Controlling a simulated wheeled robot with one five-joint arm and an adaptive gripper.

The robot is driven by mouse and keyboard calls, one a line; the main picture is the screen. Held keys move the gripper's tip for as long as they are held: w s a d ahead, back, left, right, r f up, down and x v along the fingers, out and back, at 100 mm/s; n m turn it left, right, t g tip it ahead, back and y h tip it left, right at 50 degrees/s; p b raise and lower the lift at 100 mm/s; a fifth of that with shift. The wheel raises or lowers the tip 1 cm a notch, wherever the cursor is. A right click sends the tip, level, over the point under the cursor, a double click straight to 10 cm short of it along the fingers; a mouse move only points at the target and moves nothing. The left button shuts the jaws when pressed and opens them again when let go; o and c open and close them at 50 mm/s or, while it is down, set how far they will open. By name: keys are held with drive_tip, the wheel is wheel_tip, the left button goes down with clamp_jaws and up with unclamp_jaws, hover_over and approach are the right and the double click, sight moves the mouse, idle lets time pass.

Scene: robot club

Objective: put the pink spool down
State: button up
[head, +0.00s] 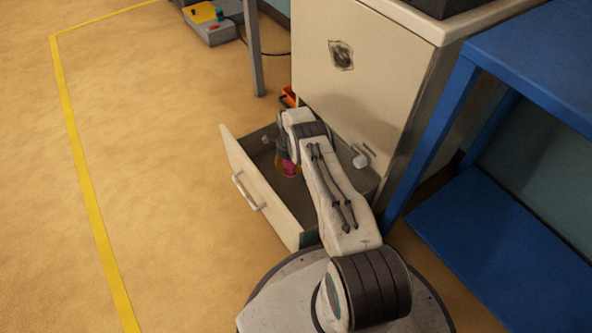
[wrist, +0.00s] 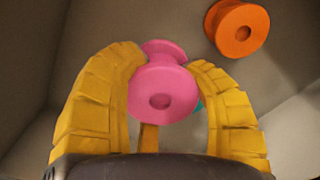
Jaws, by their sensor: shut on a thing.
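The pink spool (wrist: 163,92) sits between the two yellow fingers of my gripper (wrist: 168,75) in the wrist view. My gripper is shut on it. In the head view the pink spool (head: 289,168) shows only in part, below my gripper (head: 283,160), inside the open drawer (head: 315,203). My arm hides part of the drawer. I cannot tell whether the spool touches the drawer floor.
An orange spool (wrist: 238,28) lies in the drawer beyond the pink one. A small teal thing (wrist: 198,106) shows partly behind the right finger. The drawer belongs to a cream cabinet (head: 375,65). A blue shelf unit (head: 510,240) stands at right. Open floor lies left.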

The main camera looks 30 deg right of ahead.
drive_tip(key=shift+w+a, duration=0.25)
drive_tip(key=shift+w, duration=0.15)
